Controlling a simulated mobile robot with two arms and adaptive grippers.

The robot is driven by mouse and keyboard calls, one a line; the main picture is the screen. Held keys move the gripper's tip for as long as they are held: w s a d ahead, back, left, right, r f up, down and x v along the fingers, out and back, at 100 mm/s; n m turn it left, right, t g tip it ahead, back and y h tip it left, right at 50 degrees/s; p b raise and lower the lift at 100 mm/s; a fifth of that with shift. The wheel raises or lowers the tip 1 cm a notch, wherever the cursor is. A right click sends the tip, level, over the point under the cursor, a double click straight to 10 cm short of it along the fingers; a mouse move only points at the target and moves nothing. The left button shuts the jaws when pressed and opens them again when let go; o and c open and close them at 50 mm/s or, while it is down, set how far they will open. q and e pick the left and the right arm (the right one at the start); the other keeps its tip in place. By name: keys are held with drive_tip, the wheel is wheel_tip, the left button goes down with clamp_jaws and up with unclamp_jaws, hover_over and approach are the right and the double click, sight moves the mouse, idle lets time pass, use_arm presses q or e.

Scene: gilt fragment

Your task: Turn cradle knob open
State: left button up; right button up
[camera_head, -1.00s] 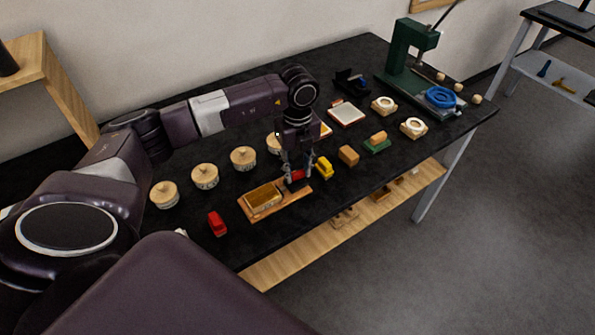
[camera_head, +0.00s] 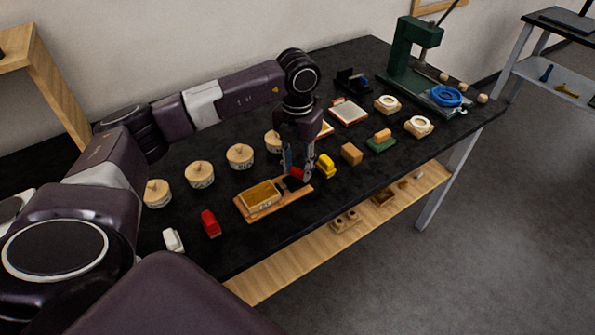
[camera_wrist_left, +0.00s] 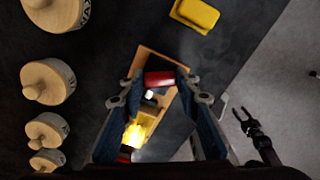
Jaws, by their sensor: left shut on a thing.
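The cradle is a wooden board (camera_head: 245,217) with a gold-coloured open box (camera_head: 262,195) on it and a dark block at its right end. Its red knob (camera_head: 298,174) shows at that end and, in the wrist view, as a red cylinder (camera_wrist_left: 160,78) between the fingertips. My left gripper (camera_head: 297,172) points down over the board's right end and is shut on the red knob. The fingers partly hide the knob and block. My right gripper (camera_wrist_left: 243,112) shows small in the wrist view, apart from the table over the floor, its prongs spread.
A yellow object (camera_head: 325,166) stands close right of the gripper, with a wooden block (camera_head: 351,154) beyond. A red object (camera_head: 211,223) lies left of the board. Several round lidded wooden pots, such as this one (camera_head: 240,156), line up behind. A green press (camera_head: 408,55) stands at the back right.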

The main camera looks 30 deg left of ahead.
sight(297, 169)
use_arm(q)
drive_tip(key=m+b, duration=0.1)
drive_tip(key=m, duration=0.3)
drive_tip(key=shift+w+b, duration=0.1)
drive_tip(key=shift+b, duration=0.3)
drive_tip(key=shift+m+b, duration=0.3)
drive_tip(key=shift+m, duration=0.5)
drive_tip(key=shift+r, duration=0.1)
drive_tip(key=o, duration=1.2)
drive_tip(key=shift+c, duration=0.2)
wheel_tip(297, 169, up, 12)
